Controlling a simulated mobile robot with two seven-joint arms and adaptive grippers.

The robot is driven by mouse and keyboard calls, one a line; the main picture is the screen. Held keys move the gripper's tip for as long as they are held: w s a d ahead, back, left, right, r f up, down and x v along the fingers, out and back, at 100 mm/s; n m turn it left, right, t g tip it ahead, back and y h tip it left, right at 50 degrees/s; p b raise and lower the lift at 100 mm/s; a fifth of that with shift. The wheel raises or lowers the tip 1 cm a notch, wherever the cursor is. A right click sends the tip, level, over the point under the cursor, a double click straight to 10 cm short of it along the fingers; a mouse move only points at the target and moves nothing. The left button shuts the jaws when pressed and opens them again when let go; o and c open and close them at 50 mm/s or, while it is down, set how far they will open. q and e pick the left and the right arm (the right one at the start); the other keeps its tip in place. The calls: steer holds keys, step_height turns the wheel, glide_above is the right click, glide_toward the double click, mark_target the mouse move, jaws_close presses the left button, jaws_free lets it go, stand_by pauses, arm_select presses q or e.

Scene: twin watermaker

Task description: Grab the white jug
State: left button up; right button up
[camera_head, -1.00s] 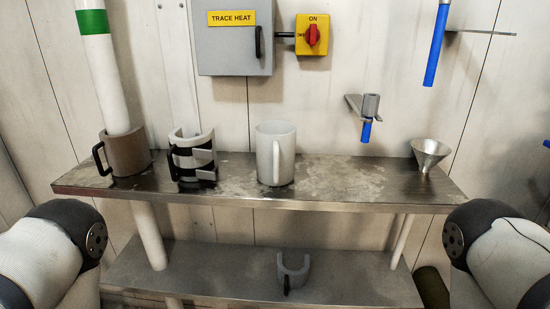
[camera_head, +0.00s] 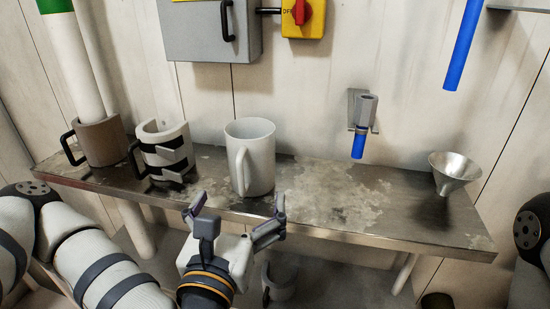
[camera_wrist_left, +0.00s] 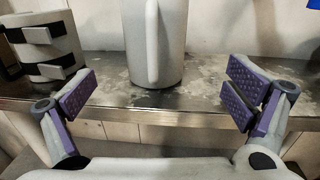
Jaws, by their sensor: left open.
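The white jug (camera_head: 257,155) stands upright on the metal shelf (camera_head: 330,205), its handle facing me. My left gripper (camera_head: 238,212) is open and empty, in front of the jug and near the shelf's front edge. In the left wrist view the jug (camera_wrist_left: 172,40) stands beyond and between the spread purple-padded fingers (camera_wrist_left: 160,98), apart from both. The top of the jug is cut off in that view. My right gripper is not in view; only part of my right arm shows at the right edge.
Left of the jug stand a grey cuff with black bands (camera_head: 165,155) and a brown handled sleeve (camera_head: 103,142) around a white pipe. A metal funnel (camera_head: 452,170) sits at the right. A blue-tipped spout (camera_head: 360,125) is on the wall. A lower shelf (camera_head: 335,280) holds another grey piece.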

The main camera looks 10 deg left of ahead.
mark_target(242, 194)
arm_select(q)
steer(key=w+f+b, duration=0.1)
steer(key=w+a+b, duration=0.1)
steer(key=w, duration=0.1)
steer(key=shift+f+b, duration=0.35)
steer(key=shift+f, duration=0.05)
steer(key=shift+w+r, duration=0.25)
steer(key=shift+w, duration=0.45)
steer(key=w, duration=0.2)
steer(key=w+r, duration=0.1)
steer(key=w, duration=0.3)
steer(key=shift+w+a+r, duration=0.2)
steer(key=shift+a, duration=0.05)
steer(key=shift+w, duration=0.25)
steer(key=c, duration=1.3)
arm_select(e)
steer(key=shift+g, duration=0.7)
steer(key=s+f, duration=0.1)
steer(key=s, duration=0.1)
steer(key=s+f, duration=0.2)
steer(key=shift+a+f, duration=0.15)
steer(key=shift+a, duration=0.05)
